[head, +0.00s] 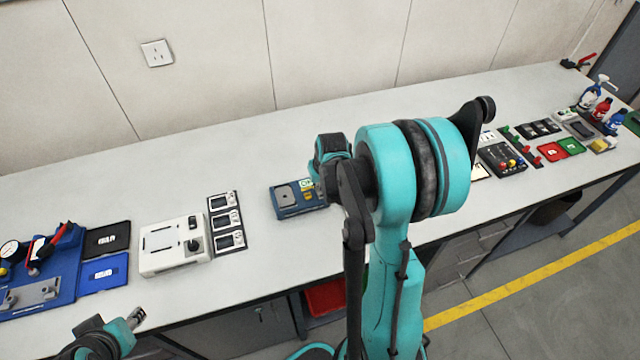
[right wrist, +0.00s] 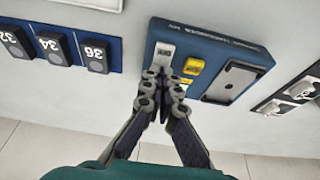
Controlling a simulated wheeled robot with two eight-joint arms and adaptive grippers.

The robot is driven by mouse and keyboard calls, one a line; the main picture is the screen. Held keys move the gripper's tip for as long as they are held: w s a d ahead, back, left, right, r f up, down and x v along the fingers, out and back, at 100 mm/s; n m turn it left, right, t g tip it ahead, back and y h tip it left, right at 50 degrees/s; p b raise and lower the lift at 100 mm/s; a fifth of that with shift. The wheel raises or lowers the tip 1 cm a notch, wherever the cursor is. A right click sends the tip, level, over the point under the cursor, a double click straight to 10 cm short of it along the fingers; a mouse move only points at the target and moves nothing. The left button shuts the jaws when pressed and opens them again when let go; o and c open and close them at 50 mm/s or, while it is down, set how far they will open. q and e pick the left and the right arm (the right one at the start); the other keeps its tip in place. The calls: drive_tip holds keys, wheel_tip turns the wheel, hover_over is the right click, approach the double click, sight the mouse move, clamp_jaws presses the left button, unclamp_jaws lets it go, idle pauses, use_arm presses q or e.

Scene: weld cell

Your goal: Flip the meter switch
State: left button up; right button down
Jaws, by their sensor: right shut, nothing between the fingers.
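A blue box-shaped device (head: 284,203) sits on the workbench, just left of my right arm in the head view. The right wrist view shows its blue casing (right wrist: 217,50) with a white part (right wrist: 164,53), yellow parts (right wrist: 193,66) and a framed grey panel (right wrist: 232,82). My right gripper (right wrist: 165,84) is shut and empty, with its fingertips over the device's edge near the white and yellow parts. I cannot tell if they touch. In the head view my right arm hides its fingers. My left gripper (head: 138,316) shows only partly at the lower left.
Left of the device stand a panel with small displays (head: 228,222), a white box with a knob (head: 174,246) and a blue tray with a gauge (head: 38,270). Several items lie right, including a black box (head: 503,158). Bare bench (head: 262,254) lies in front of the device.

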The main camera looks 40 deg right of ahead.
drive_tip(key=shift+w+f+g+b, duration=0.3)
drive_tip(key=shift+f+g, duration=0.15)
drive_tip(key=shift+g, duration=0.15)
drive_tip(key=shift+g+y, duration=0.3)
drive_tip(key=shift+w+f, duration=0.1)
drive_tip(key=shift+s, duration=0.2)
